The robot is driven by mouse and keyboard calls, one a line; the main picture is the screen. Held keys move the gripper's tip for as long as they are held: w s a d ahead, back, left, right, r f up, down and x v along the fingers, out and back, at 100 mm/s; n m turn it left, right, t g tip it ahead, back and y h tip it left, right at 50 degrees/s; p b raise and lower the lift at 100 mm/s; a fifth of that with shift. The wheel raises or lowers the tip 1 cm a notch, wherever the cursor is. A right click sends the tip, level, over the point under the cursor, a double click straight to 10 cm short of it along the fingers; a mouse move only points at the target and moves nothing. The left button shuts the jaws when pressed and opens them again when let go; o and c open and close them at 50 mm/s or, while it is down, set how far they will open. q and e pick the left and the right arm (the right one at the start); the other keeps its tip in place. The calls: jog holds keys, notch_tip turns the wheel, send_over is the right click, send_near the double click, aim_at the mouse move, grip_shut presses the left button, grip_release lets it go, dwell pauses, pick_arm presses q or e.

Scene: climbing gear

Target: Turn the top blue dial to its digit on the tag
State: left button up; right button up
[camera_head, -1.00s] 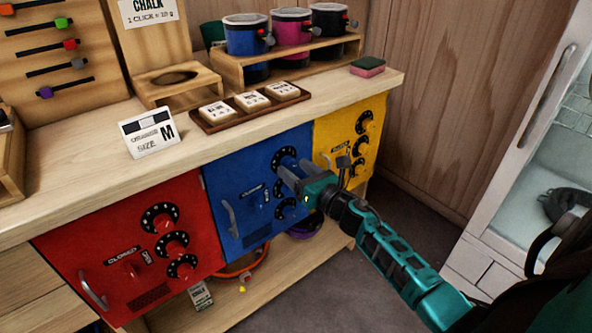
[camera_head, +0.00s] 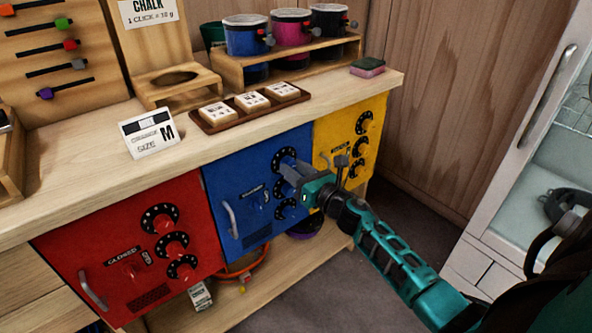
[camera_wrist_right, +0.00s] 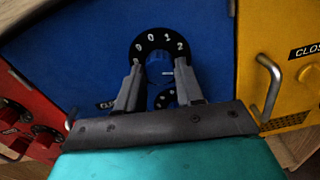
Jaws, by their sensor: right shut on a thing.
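The blue door (camera_head: 240,188) carries a column of black dials with white digits. The top blue dial (camera_head: 284,154) shows at the left of my right gripper (camera_head: 283,170). In the right wrist view the top blue dial (camera_wrist_right: 158,40) has digits such as 0, 1 and 2 around its ring. My right gripper (camera_wrist_right: 160,70) is shut on its knob, one finger on each side, and the fingers hide part of the ring. A lower blue dial (camera_wrist_right: 165,98) shows between the fingers. A small white tag (camera_head: 200,295) hangs low under the red door; its print is too small to read. My left gripper is out of view.
The red door (camera_head: 110,245) with its dials is at the left, the yellow door (camera_head: 345,135) at the right. The wooden counter (camera_head: 90,180) above holds a size card (camera_head: 150,134) and a tray (camera_head: 215,124) of white tiles. A glass-front cabinet (camera_head: 520,150) stands far right.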

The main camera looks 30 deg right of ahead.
jog(key=shift+m, duration=0.4)
